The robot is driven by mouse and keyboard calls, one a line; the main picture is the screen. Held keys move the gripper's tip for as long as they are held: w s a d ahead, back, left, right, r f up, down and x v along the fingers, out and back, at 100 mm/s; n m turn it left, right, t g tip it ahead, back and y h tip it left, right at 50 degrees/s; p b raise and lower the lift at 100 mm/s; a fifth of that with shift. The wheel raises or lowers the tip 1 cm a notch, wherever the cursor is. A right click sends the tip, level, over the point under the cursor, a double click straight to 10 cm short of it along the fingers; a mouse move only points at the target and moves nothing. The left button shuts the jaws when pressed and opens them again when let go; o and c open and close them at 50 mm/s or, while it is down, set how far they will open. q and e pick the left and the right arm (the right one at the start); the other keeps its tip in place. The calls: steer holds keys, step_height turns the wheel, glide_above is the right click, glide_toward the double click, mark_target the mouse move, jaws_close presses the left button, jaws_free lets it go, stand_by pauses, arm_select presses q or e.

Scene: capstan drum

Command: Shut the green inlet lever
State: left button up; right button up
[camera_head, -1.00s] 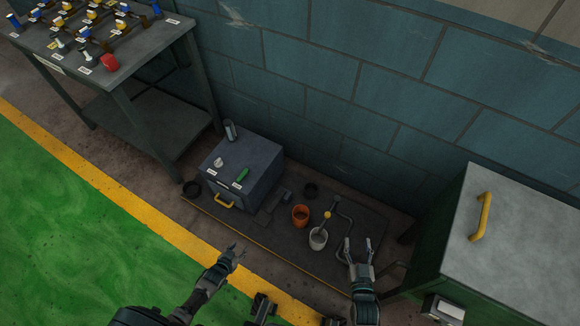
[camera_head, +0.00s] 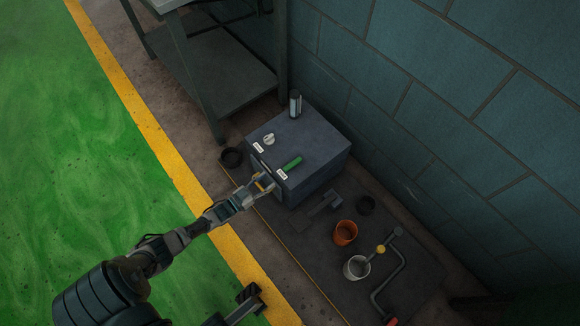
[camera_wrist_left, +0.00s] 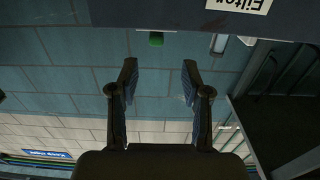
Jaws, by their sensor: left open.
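The green inlet lever (camera_head: 292,163) lies on top of a grey box (camera_head: 318,150), close to its front edge, with a white label by its near end. In the left wrist view a small green piece (camera_wrist_left: 156,39), likely the lever's end, shows at the box's edge, between and beyond the fingers. My left gripper (camera_head: 266,181) is at the box's front, just short of the lever and apart from it. In the left wrist view my left gripper (camera_wrist_left: 160,78) is open and empty.
A white knob (camera_head: 269,139) and an upright cylinder (camera_head: 295,104) are on the box top. An orange cup (camera_head: 345,232), a white cup (camera_head: 356,267) and a bent rod (camera_head: 402,262) are on the dark mat. A bench (camera_head: 215,70) stands behind left; a block wall runs along the right.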

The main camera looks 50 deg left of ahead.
mark_target(284, 171)
arm_select(q)
steer(key=w+b, duration=0.1)
steer(key=w, duration=0.2)
steer(key=w+d+b, duration=0.1)
steer(key=w, duration=0.2)
steer(key=w+b, duration=0.1)
steer(key=w, duration=0.2)
steer(key=shift+w+d, duration=0.2)
steer(key=shift+w+a, duration=0.2)
steer(key=shift+w, duration=0.15)
steer(key=shift+d+r, duration=0.1)
steer(key=shift+d, duration=0.05)
jaws_close()
